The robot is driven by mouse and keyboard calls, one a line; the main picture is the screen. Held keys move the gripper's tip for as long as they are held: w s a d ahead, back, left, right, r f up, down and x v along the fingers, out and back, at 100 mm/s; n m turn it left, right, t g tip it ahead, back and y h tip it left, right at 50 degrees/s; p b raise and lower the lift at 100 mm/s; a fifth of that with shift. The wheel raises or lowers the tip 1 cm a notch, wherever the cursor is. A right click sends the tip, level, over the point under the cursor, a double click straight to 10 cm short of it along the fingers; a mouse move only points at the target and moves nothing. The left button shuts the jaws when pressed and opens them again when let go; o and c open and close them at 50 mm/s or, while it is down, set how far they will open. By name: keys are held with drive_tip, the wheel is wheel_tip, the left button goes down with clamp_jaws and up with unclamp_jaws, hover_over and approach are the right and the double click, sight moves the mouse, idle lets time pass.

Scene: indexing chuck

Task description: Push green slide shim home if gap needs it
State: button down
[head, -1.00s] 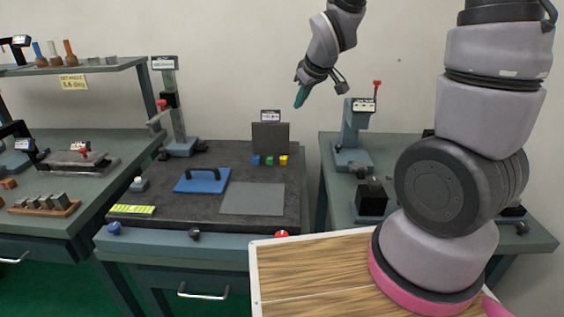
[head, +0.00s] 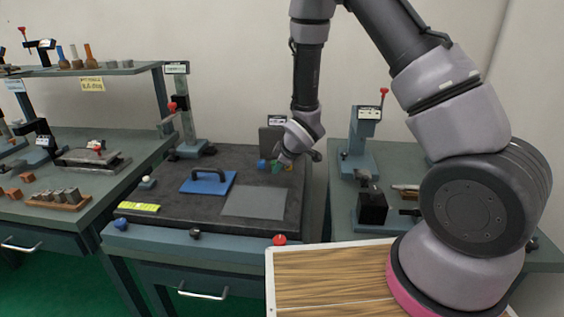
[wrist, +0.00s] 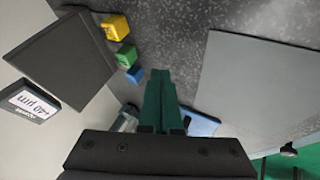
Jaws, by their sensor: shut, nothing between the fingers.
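The small green block (wrist: 126,56), which looks like the green slide shim, sits between a yellow block (wrist: 115,27) and a blue block (wrist: 135,74) in front of an upright dark plate (wrist: 62,62). Any gap there is too small to judge. My gripper (wrist: 160,76) has its green fingers shut and empty, over the dark surface beside the blue block. In the head view my gripper (head: 280,160) is low in front of the plate, partly covering the row; the blue block (head: 262,164) shows at its left. I cannot tell whether the fingers touch anything.
A label sign (wrist: 30,104) stands by the plate. A flat grey sheet (head: 254,203) and a blue handled block (head: 208,183) lie on the dark surface plate. A stand with a red-topped lever (head: 362,140) is to the right.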

sight(276, 176)
drive_tip(key=x, duration=0.3)
drive_tip(key=shift+w+f, duration=0.1)
drive_tip(key=shift+w, duration=0.2)
drive_tip(key=shift+w+d, duration=0.2)
drive_tip(key=shift+w, duration=0.35)
drive_tip(key=shift+w+d, duration=0.15)
drive_tip(key=shift+w, duration=0.95)
drive_tip(key=w, duration=0.2)
drive_tip(key=w+d, duration=0.1)
drive_tip(key=w, duration=0.1)
drive_tip(key=shift+w, duration=0.6)
